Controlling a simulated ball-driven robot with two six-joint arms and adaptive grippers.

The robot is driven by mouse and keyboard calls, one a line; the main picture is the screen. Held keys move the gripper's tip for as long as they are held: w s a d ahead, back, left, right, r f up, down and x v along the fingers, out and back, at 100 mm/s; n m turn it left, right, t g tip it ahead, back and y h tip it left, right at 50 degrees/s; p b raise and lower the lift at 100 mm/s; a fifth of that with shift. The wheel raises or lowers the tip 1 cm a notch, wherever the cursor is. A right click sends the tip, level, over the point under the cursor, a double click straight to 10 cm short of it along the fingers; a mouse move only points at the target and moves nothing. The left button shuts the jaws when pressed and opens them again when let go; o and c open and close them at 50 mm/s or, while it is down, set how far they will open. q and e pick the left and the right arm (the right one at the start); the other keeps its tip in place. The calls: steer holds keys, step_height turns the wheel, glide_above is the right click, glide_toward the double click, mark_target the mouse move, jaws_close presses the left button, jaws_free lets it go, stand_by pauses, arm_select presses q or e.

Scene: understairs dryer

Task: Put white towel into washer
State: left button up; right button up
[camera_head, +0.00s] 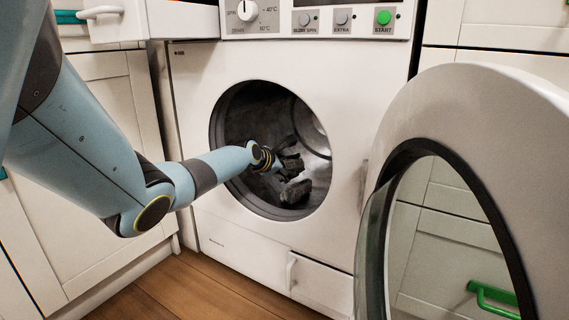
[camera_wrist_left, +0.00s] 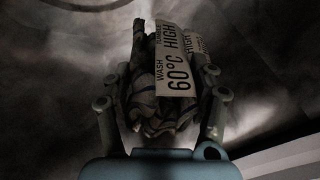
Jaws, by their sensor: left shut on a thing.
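The washer (camera_head: 290,235) stands ahead with its round door (camera_head: 480,110) swung open to the right. My left gripper (camera_head: 291,172) reaches through the opening into the dark drum (camera_head: 252,110). The left wrist view shows it (camera_wrist_left: 166,90) shut on a bunched, striped cloth, the towel (camera_wrist_left: 146,85). A pale label on the towel reads "WASH 60°C HIGH". The towel looks grey in the shadow, so I cannot tell its true colour. In the head view I cannot make the towel out from the dark fingers. My right gripper is not in view.
The open door takes up the right side, close to the camera. The control panel (camera_head: 315,22) with a knob and buttons is above the opening. An open drawer (camera_head: 183,20) juts out at top left. Wooden floor (camera_head: 190,290) lies below.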

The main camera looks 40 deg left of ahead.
arm_select(q)
steer(key=shift+f, duration=1.2)
steer(key=o, duration=1.4)
steer(key=shift+c, duration=0.2)
steer(key=shift+s, duration=0.1)
steer(key=v, duration=1.1)
steer(key=shift+s+r, duration=0.2)
steer(key=shift+s, duration=0.15)
steer(key=shift+d, duration=0.15)
